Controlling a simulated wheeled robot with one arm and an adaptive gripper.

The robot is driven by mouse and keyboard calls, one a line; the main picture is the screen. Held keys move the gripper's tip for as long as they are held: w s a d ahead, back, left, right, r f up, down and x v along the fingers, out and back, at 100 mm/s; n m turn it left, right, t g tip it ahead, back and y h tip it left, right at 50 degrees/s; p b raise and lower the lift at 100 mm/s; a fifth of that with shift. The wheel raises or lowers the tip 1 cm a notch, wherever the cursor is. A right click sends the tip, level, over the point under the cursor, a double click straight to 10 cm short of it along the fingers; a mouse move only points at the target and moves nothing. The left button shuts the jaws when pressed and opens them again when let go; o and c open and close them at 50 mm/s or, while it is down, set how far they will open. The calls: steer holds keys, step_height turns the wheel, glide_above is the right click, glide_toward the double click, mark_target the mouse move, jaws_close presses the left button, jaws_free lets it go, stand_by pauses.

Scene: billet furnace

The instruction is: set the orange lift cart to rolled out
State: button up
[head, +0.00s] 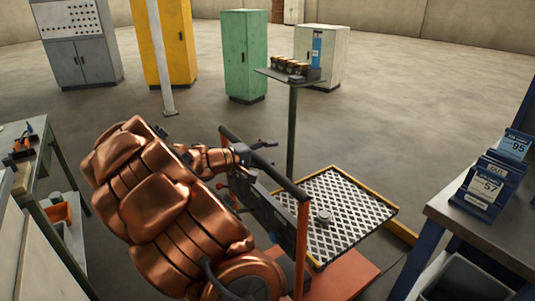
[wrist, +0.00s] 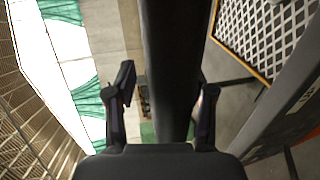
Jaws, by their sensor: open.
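The orange lift cart (head: 345,281) stands right of my arm in the head view. It has orange posts, a dark push bar (head: 284,183) and a diamond-plate platform (head: 345,212) with a yellow rim. My gripper (head: 268,152) is at the push bar, near its middle. In the wrist view my gripper (wrist: 165,88) is open, and the dark bar (wrist: 170,50) runs between its two fingers, with gaps showing on both sides. The platform (wrist: 268,35) also shows there at the upper right. My arm hides the cart's lower left part in the head view.
A workbench with number signs (head: 485,188) stands at the right, close to the cart. Another bench (head: 40,150) is at the left. A post-mounted tray (head: 290,76) stands behind the platform. Cabinets, including a green one (head: 244,55), stand farther back. Open floor lies between.

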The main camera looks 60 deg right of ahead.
steer(key=v, duration=1.2)
